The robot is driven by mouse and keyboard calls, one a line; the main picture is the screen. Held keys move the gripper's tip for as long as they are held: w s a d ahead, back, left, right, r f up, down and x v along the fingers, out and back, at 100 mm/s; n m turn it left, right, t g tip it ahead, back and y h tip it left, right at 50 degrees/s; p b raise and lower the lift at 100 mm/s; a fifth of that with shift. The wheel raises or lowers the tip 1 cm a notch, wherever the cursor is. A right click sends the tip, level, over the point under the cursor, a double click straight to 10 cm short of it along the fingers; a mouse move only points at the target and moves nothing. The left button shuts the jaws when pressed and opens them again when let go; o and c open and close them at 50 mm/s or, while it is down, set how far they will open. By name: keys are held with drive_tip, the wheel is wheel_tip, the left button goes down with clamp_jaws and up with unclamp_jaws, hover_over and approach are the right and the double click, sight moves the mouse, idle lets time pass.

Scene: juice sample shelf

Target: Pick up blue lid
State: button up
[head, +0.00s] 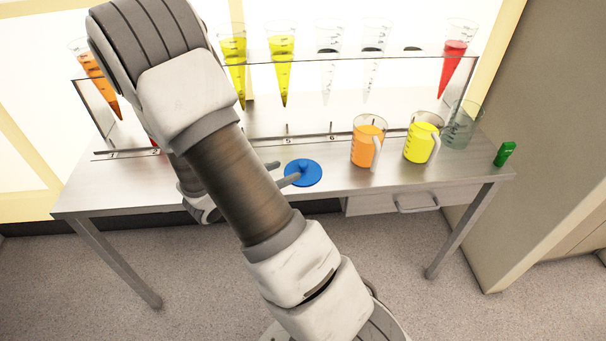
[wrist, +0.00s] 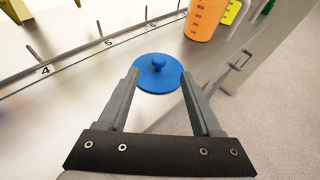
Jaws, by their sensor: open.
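The blue lid (head: 303,174) is a round disc with a small knob on top. It lies flat on the metal table near the front edge, left of the orange jug. In the wrist view the blue lid (wrist: 158,73) is just beyond my fingertips, with its knob roughly in line with the gap between them. My gripper (wrist: 160,75) is open and empty, with its two fingers on either side of the lid's near part. In the head view my gripper (head: 279,174) reaches the lid's left side from behind my arm. I cannot tell whether the fingers touch it.
The metal table (head: 130,189) carries an orange jug (head: 363,148), a yellow jug (head: 420,145), an empty clear jug (head: 461,126) and a green object (head: 505,153) to the right. Behind stands a glass rack (head: 350,85) with several conical vessels. A drawer (head: 385,203) sits below the table.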

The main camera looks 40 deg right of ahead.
sight(302, 164)
drive_tip(key=x, duration=0.4)
drive_tip(key=shift+d+b, duration=0.15)
drive_tip(key=shift+b, duration=0.2)
drive_tip(key=b+x, duration=0.1)
drive_tip(key=x, duration=0.3)
drive_tip(key=shift+d+f, duration=0.1)
drive_tip(key=shift+f, duration=0.2)
drive_tip(key=shift+w+d+f+b, duration=0.1)
drive_tip(key=shift+w+d+b, duration=0.1)
drive_tip(key=shift+d+b, duration=0.15)
clamp_jaws()
